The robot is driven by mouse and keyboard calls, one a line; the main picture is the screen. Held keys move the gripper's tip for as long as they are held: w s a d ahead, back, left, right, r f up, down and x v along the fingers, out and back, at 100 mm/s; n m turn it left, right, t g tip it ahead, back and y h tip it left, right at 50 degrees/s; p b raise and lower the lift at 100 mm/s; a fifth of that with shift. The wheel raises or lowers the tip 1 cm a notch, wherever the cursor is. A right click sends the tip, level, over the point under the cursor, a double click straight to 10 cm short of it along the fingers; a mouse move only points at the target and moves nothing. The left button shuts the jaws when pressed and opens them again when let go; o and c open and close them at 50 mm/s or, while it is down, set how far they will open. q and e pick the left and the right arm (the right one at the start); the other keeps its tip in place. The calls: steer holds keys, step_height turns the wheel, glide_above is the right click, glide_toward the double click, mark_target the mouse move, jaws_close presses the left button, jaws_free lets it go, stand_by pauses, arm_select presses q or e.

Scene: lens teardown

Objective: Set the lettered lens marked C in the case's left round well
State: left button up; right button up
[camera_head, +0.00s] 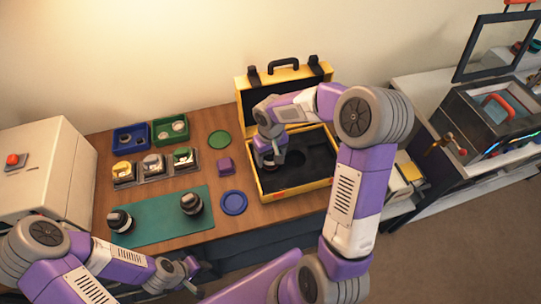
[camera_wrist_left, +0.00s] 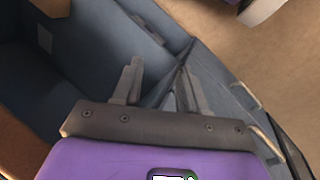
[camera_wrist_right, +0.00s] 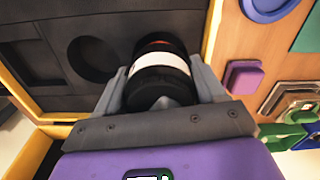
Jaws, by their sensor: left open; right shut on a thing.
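The yellow case (camera_head: 293,186) stands open on the bench, with dark foam inside. My right gripper (camera_head: 268,158) is over the left part of the foam, shut on a black lens with a white band and a red ring. The right wrist view shows this lens (camera_wrist_right: 160,78) between the fingers (camera_wrist_right: 160,90); no letter on it is readable. A round well (camera_head: 295,157) in the foam is open and empty; it also shows beside the lens in the right wrist view (camera_wrist_right: 92,58). The left well is hidden under the lens and gripper. My left gripper (camera_head: 190,268) is open and empty in front of the bench (camera_wrist_left: 158,80).
Two dark lenses, one left (camera_head: 120,221) and one right (camera_head: 191,203), stand on the green mat (camera_head: 158,222). Blue (camera_head: 130,137) and green (camera_head: 169,130) bins, small trays (camera_head: 153,164), a purple block (camera_head: 225,165) and a blue disc (camera_head: 233,203) lie left of the case.

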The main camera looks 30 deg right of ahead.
steer(key=shift+f+b, duration=0.9)
steer(key=shift+f, duration=0.1)
steer(key=o, duration=1.1)
steer(key=shift+o, duration=0.2)
steer(key=shift+s+a, duration=0.1)
steer(key=shift+r+p, duration=0.55)
steer(key=shift+r, duration=0.1)
step_height(320, 180, up, 2)
steer(key=shift+a+r+p, duration=0.1)
steer(key=shift+r+p, duration=0.05)
steer(key=shift+p, duration=0.65)
steer(key=shift+r+p, duration=0.75)
steer(key=shift+r, duration=0.2)
steer(key=shift+r+p, duration=1.3)
steer(key=shift+r, duration=0.5)
